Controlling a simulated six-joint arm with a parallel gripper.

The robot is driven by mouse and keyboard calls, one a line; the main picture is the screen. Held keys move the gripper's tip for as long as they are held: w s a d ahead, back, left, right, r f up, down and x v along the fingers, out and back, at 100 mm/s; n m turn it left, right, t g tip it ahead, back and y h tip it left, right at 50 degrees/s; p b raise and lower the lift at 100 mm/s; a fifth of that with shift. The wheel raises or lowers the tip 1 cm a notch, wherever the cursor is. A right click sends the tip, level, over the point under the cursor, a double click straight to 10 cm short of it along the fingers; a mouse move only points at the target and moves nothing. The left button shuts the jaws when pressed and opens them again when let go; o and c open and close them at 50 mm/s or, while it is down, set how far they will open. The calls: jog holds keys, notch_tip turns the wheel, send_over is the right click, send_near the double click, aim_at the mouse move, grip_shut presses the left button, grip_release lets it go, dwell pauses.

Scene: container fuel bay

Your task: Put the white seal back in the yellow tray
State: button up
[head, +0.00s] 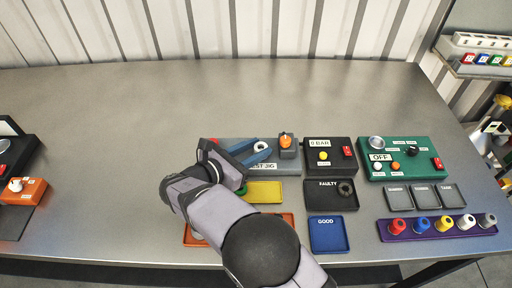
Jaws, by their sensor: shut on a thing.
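My gripper (262,151) is over the grey test jig (290,166), with its dark blue fingers pointing to the right. It is shut on a small pale ring between the fingertips, which looks like the white seal (261,146). I cannot tell whether the seal is clear of the jig or still touching it. The yellow tray (265,192) lies in front of the jig, below the gripper in the picture. My arm hides its left part; the part that shows looks empty.
An orange-knobbed block (286,146) stands right of the gripper. The black FAULTY tray (325,197) holds a dark ring (345,188). The blue GOOD tray (328,245) looks empty. An orange tray (288,218) is partly under my arm. Control boxes stand to the right. The table behind is clear.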

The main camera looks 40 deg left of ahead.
jog(key=shift+f, duration=0.2)
jog(key=o, duration=1)
jog(key=b+v, duration=0.1)
jog(key=v, duration=0.1)
jog(key=b+v, duration=0.1)
jog(key=v, duration=0.1)
jog(key=b+v, duration=0.1)
jog(key=v, duration=0.1)
jog(key=shift+a, duration=0.25)
jog(key=shift+s+r, duration=0.25)
jog(key=shift+s, duration=0.4)
jog(key=shift+c, duration=1.1)
